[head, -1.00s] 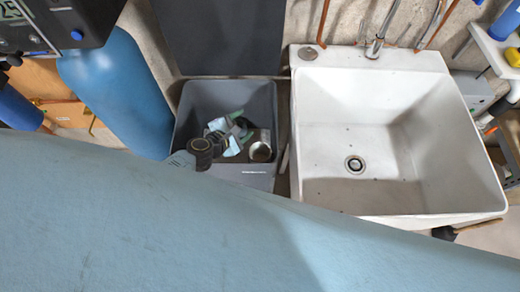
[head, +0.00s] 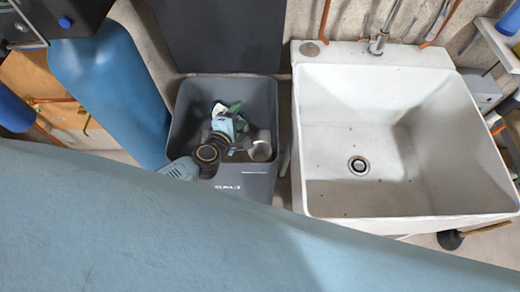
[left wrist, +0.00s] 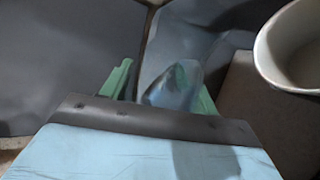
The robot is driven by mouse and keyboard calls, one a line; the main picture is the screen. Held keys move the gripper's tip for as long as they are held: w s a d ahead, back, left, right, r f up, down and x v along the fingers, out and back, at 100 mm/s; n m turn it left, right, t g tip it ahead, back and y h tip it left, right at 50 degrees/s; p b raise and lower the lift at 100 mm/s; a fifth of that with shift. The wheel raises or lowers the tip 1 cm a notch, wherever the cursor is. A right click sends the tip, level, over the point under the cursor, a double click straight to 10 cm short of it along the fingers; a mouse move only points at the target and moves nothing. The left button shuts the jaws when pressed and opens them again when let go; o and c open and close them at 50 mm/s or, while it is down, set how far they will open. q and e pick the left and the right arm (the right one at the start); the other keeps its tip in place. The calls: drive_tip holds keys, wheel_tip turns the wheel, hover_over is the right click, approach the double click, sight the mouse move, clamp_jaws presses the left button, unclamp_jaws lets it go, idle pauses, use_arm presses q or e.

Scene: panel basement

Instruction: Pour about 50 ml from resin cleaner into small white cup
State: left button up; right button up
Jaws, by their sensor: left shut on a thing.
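My left gripper (head: 226,110) shows over the grey bin in the head view, with green fingertips and a light-blue body. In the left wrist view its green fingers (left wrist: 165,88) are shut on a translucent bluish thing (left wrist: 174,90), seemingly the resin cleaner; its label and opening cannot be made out. A white cup (left wrist: 295,48) with a round rim stands close by at the upper right of that view, apart from the held thing. A pale round-mouthed thing (head: 261,151) right of the gripper in the head view seems to be that cup. My right gripper is not in view.
The grey bin (head: 246,187) stands between a blue cylinder (head: 108,85) and a white sink (head: 330,190) with a tap (head: 378,43). A dark panel (head: 220,35) rises behind the bin. A large light-blue surface hides the foreground.

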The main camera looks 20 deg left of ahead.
use_arm(q)
drive_tip(key=shift+d+r+m, duration=0.2)
drive_tip(key=shift+r+m, duration=0.1)
drive_tip(key=shift+r, duration=0.05)
drive_tip(key=shift+s+r+m+t+y, duration=0.1)
drive_tip(key=shift+r+m+t+y, duration=0.2)
drive_tip(key=shift+r+m+t, duration=0.1)
drive_tip(key=shift+w+a+r, duration=0.1)
drive_tip(key=shift+w+a, duration=0.1)
drive_tip(key=shift+a, duration=0.1)
idle(0.7)
drive_tip(key=shift+w+a, duration=0.1)
drive_tip(key=shift+a, duration=0.15)
drive_tip(key=shift+w+a+r, duration=0.1)
drive_tip(key=shift+a, duration=0.1)
idle(0.5)
drive_tip(key=shift+f+m, duration=0.25)
drive_tip(key=shift+m, duration=0.05)
idle(1.2)
